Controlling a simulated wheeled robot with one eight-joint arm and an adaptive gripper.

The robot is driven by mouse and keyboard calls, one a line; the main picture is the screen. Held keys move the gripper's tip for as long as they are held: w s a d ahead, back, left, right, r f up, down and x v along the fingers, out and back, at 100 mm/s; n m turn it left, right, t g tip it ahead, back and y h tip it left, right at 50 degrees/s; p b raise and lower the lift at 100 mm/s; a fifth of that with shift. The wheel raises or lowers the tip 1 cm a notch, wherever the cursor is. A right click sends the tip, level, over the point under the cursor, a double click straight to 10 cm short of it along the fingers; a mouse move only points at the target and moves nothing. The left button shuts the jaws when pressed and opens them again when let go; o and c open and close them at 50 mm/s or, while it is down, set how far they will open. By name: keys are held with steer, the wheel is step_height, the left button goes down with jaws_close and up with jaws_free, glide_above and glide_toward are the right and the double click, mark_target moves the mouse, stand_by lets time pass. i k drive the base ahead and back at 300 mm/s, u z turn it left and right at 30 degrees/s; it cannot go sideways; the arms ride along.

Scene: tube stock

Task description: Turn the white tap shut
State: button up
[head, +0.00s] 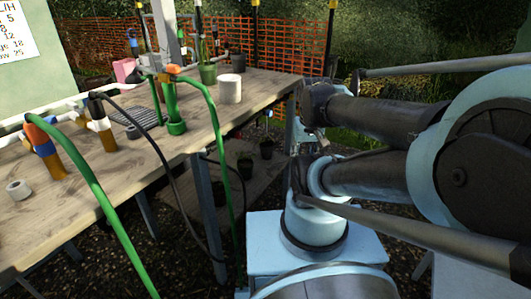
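White pipes (58,104) with several fittings run along the left side of the wooden table. One upright fitting (100,124) has a black top, a white middle and a brown lower part. My arm reaches in from the right. The dark part at its far end (316,104) seems to be my gripper, beyond the table's right edge and apart from the fittings. Its fingers are not clear.
Green hoses (214,125) and a black hose (160,153) hang over the front of the wooden table (180,137). Dark pots (245,165) sit below. Orange mesh (285,47) stands behind.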

mark_target(71, 105)
steer(key=u, duration=1.85)
